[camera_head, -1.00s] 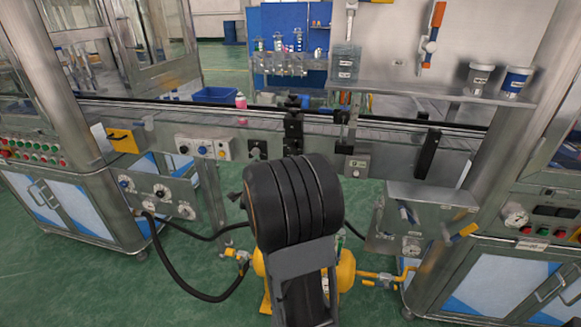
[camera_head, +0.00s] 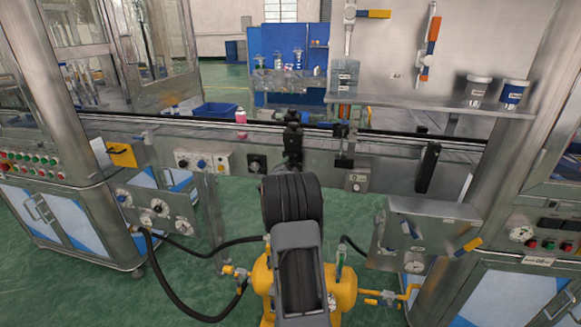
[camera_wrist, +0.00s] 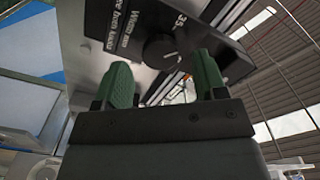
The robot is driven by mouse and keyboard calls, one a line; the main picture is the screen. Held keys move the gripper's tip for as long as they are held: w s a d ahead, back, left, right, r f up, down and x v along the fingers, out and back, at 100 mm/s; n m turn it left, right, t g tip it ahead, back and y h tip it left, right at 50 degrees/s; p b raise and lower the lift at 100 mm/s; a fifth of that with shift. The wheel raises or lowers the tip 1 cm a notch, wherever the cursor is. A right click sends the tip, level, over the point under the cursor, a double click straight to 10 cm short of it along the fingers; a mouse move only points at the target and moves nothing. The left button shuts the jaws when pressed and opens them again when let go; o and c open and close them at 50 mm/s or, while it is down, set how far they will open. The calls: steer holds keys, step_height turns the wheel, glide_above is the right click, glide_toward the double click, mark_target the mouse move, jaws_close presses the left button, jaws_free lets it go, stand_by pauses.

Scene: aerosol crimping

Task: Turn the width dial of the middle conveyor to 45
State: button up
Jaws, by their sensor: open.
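The width dial (camera_wrist: 160,48) is a round dark knob on a black panel (camera_wrist: 120,25) with white lettering, in the upper middle of the wrist view. A number beside it looks like 35 or 3.5; I cannot tell which. My gripper (camera_wrist: 165,78) has two green fingers, spread apart and empty. In this view the knob shows between and beyond the fingertips, with no visible contact. In the head view, a black dial box (camera_head: 257,163) sits on the front of the middle conveyor (camera_head: 320,157). My arm hides much of the area right of it, and the fingers are not clear there.
A control box with buttons (camera_head: 203,162) is left of the dial box, and a grey box (camera_head: 357,180) is to the right. A pink bottle (camera_head: 241,116) stands on the conveyor. Yellow equipment (camera_head: 343,280) with black hoses stands below on the green floor.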

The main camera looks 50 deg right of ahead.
steer(key=shift+x, duration=1)
steer(key=shift+a, duration=0.1)
steer(key=c, duration=0.9)
steer(key=shift+f, duration=0.1)
steer(key=shift+b, duration=0.3)
